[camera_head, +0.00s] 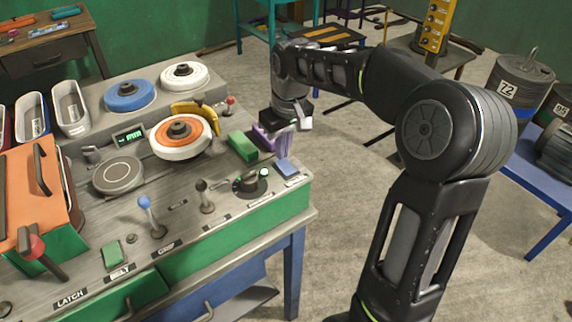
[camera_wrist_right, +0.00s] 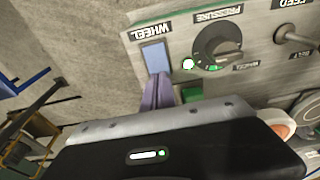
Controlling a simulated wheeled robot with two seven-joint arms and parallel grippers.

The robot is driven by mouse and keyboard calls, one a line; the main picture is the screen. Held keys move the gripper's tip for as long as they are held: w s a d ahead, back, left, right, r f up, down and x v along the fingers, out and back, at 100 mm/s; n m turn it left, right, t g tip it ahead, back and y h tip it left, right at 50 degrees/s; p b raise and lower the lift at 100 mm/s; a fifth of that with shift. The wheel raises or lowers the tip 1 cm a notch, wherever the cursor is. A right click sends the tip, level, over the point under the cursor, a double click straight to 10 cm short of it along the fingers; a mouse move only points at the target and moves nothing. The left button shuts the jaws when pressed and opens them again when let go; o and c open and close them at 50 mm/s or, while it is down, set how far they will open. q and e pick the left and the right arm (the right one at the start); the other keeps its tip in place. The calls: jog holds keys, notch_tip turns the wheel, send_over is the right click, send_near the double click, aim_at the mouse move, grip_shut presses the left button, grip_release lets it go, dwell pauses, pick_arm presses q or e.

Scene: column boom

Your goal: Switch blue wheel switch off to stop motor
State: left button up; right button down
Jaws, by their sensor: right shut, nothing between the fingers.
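The blue wheel switch (camera_head: 287,168) is a flat rectangular rocker at the right end of the workbench panel. In the right wrist view the switch (camera_wrist_right: 155,57) sits beside the upside-down WHEEL label (camera_wrist_right: 151,31). My right gripper (camera_head: 272,140), with purple fingers, is shut and empty, just behind the switch. In the wrist view its fingertips (camera_wrist_right: 158,88) appear at the switch's edge; I cannot tell whether they touch. My left gripper is not in view.
The black pressure knob (camera_head: 250,182) is left of the switch. A green block (camera_head: 243,146) lies close to my gripper. An orange-and-white wheel (camera_head: 180,138), levers and a blue-knobbed stick (camera_head: 145,203) stand further left. Open floor lies right of the bench.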

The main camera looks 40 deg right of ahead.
aim_at(283, 162)
jog(key=shift+f+b, duration=0.65)
jog(key=shift+f, duration=0.25)
dwell(0.7)
jog(key=shift+r+p, duration=2.8)
jog(key=shift+r, duration=0.8)
